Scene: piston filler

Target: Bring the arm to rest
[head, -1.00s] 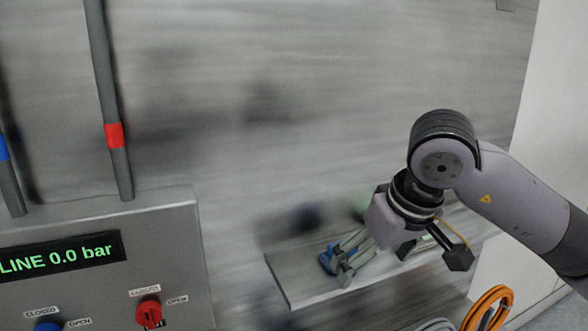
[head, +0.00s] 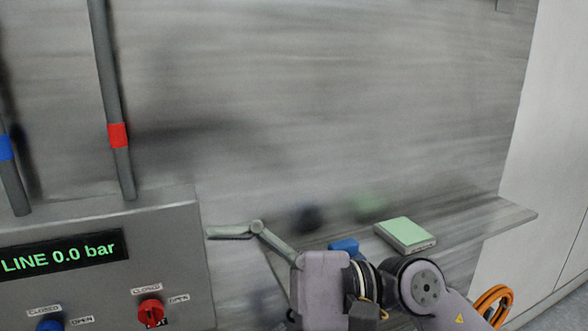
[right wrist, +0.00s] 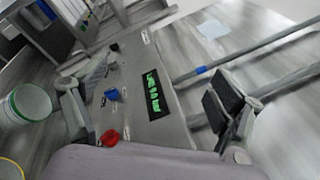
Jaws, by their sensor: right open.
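My right arm comes in from the lower right of the head view. Its right gripper (head: 252,274) points left toward the grey control panel (head: 165,235) in front of the shelf. One finger shows near the panel's right edge; the other is mostly hidden at the bottom. In the right wrist view the fingers of the right gripper (right wrist: 152,108) are spread wide with nothing held, and the panel (right wrist: 165,130) shows between and beyond them. Whether a finger touches the panel I cannot tell. My left gripper is not in view.
The panel's display (head: 62,254) reads LINE 0.0 bar, above a red knob (head: 150,312) and a blue knob (head: 50,325). A green-topped box (head: 405,234) and a blue object (head: 344,246) are on the shelf (head: 500,215). A bucket (right wrist: 28,104) shows left.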

